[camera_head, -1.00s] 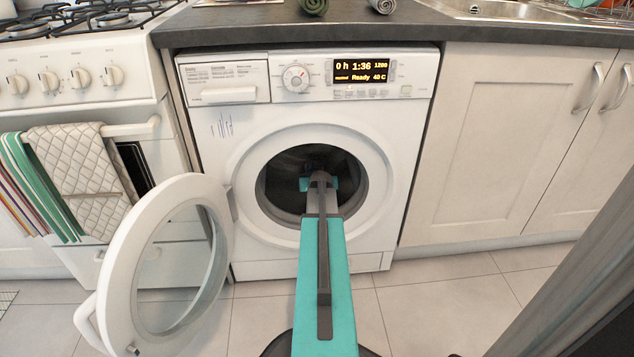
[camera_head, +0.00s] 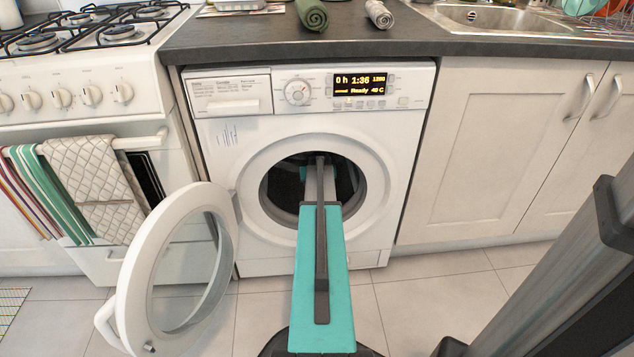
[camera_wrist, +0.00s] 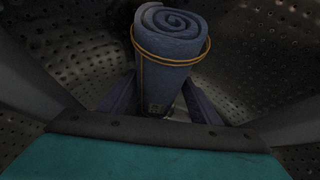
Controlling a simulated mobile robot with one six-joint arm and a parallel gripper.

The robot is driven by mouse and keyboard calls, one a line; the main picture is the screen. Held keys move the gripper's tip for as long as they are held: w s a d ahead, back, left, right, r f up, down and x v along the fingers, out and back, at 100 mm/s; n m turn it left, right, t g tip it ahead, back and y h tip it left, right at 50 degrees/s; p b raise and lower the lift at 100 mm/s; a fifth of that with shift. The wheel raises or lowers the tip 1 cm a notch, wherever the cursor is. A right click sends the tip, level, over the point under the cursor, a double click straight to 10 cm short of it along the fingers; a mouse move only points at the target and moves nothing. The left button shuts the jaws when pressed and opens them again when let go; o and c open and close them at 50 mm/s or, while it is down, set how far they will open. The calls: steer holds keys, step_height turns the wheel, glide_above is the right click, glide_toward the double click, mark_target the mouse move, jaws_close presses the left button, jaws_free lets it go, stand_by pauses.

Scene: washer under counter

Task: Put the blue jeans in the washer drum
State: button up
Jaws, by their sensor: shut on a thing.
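The blue jeans (camera_wrist: 168,65) are a rolled bundle with a yellow band around it. In the wrist view they stand between the two fingers of my gripper (camera_wrist: 160,100), which is shut on them. The perforated metal wall of the washer drum (camera_wrist: 260,60) surrounds them. In the head view my arm reaches through the round opening of the washer (camera_head: 380,190), and the jeans are hidden there. Whether the jeans touch the drum wall is not clear. The washer door (camera_head: 130,265) is swung open to the left.
A green roll (camera_head: 312,14) and a grey roll (camera_head: 379,14) lie on the dark counter (camera_head: 250,35) above. A stove (camera_head: 75,85) with hanging towels (camera_head: 95,185) stands left. Closed cabinets (camera_head: 490,150) are on the right. Tiled floor (camera_head: 430,290) is clear in front.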

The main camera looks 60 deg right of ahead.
steer(key=shift+d+r, duration=0.1)
steer(key=shift+r, duration=0.1)
steer(key=shift+f+b, duration=0.45)
steer(key=shift+f, duration=0.5)
steer(key=shift+f, duration=0.6)
steer(key=o, duration=1.6)
steer(key=shift+c, duration=0.2)
